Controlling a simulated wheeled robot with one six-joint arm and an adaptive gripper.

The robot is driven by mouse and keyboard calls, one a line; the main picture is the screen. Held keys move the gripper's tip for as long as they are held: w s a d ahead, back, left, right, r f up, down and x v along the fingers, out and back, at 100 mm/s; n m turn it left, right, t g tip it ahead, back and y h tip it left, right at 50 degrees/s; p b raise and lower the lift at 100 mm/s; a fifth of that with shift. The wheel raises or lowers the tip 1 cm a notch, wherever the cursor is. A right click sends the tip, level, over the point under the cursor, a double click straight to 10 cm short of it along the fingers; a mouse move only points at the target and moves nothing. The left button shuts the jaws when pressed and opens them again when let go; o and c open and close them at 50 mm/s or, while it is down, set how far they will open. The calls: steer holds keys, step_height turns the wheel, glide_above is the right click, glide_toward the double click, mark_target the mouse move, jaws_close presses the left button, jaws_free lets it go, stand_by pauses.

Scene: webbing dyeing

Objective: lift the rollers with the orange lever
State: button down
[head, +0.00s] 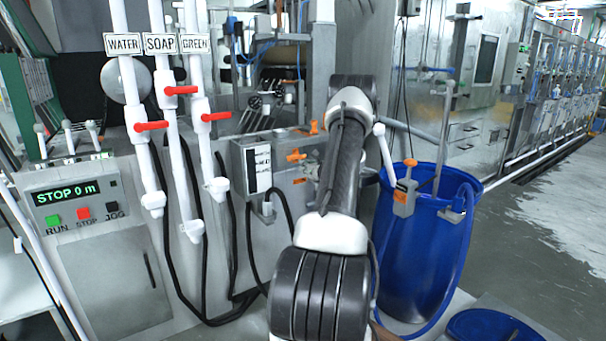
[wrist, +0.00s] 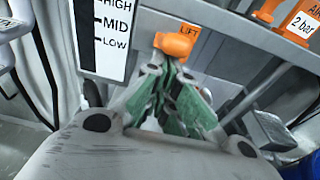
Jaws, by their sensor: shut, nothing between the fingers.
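The orange lever (wrist: 178,42), marked LIFT, is on the grey panel just right of the HIGH/MID/LOW scale in the wrist view. My gripper (wrist: 169,74) is shut, its green-padded fingers together, with nothing between them. Its tips are right at the lower edge of the lever; whether they touch cannot be told. In the head view, small orange parts show beside the scale box (head: 262,166), and my gripper is hidden. The rollers (head: 279,72) are partly visible behind the panel.
A blue barrel (head: 452,225) stands right of my arm. Pipes with red valve handles (head: 151,126) and a control box (head: 76,193) reading STOP 0 m are at left. In the wrist view, an orange part marked 2 bar (wrist: 300,18) is at upper right.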

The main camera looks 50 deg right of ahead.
mark_target(303, 158)
steer(key=shift+w+r+g, duration=0.2)
steer(key=shift+r+g, duration=0.7)
steer(key=shift+r, duration=0.6)
steer(key=shift+r+y, duration=0.1)
steer(key=shift+y, duration=0.2)
steer(key=shift+d, duration=0.1)
